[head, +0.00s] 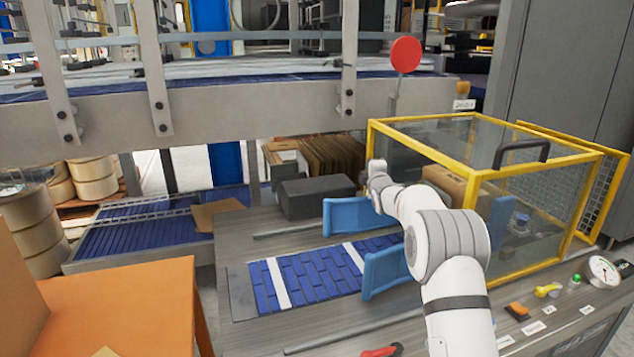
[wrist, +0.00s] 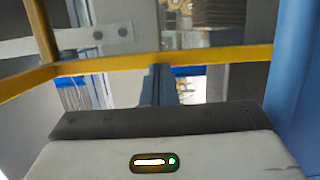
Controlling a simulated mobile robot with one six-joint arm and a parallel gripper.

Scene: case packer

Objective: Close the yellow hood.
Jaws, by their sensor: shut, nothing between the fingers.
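The yellow hood (head: 483,182) is a yellow-framed clear box at the right of the table in the head view, with a black handle (head: 521,153) on its top. A brown carton (head: 447,182) shows through its clear panels. My gripper (wrist: 160,78) shows in the wrist view with its fingers together and nothing between them. A yellow frame bar (wrist: 200,60) crosses behind the fingertips; I cannot tell whether they touch it. In the head view my arm's end is at the hood's left end, and the fingers cannot be made out.
Blue guide plates (head: 348,217) stand beside the blue belt (head: 300,280), one partly behind my arm. A dark grey block (head: 315,197) lies behind the belt. A red round sign (head: 405,54) rises behind the hood. A gauge (head: 603,270) and small controls line the front right edge.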

